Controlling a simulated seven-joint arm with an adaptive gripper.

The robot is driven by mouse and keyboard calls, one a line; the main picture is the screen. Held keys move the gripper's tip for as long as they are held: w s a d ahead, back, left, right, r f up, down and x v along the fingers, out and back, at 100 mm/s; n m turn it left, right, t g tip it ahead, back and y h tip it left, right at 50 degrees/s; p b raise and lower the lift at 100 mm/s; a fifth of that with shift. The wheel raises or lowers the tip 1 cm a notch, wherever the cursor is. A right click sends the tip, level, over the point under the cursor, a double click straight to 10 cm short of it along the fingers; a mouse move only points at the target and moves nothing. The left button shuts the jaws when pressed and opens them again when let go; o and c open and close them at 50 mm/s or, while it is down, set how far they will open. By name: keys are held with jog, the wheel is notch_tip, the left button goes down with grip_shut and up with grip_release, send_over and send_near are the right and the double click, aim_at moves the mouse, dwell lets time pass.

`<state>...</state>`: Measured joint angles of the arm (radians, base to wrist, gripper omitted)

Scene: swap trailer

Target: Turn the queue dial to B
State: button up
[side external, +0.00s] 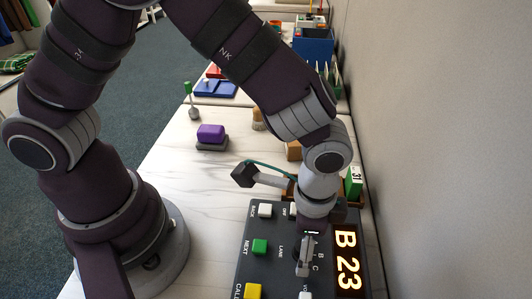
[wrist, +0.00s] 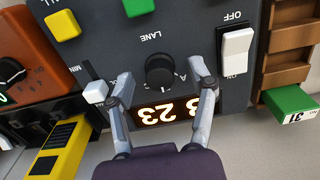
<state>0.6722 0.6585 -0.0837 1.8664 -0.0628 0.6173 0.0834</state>
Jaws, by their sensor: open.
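The queue dial (wrist: 160,73) is a round black knob under the word LANE on the dark grey panel (wrist: 190,35). An A shows at its right in the wrist view; the setting it points to is unclear. In the side view my gripper covers the dial, with the letters B and C beside it. The lit display (side external: 347,260) reads B 23. My gripper (wrist: 161,68) is open, one finger on each side of the dial. It points down at the panel (side external: 262,225); I cannot tell whether the fingers touch the knob.
A white rocker switch (wrist: 236,50), a green button (wrist: 138,7), a yellow button (wrist: 62,25) and a white slider knob (wrist: 96,91) surround the dial. A wall (side external: 440,150) stands close on the right. A purple block (side external: 211,132) lies farther back on the table.

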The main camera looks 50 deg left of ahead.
notch_tip(320, 180, up, 12)
dwell(0.3)
jog(key=s+a+r+n+t, duration=0.1)
jog(key=a+n, duration=0.3)
jog(key=a, duration=0.4)
jog(key=s+a+r+n+t, duration=0.2)
jog(key=a+r+n+t, duration=0.2)
jog(key=a, duration=0.5)
jog(key=shift+a+n+t, duration=0.25)
jog(key=shift+n+t, duration=0.05)
jog(key=shift+n, duration=0.2)
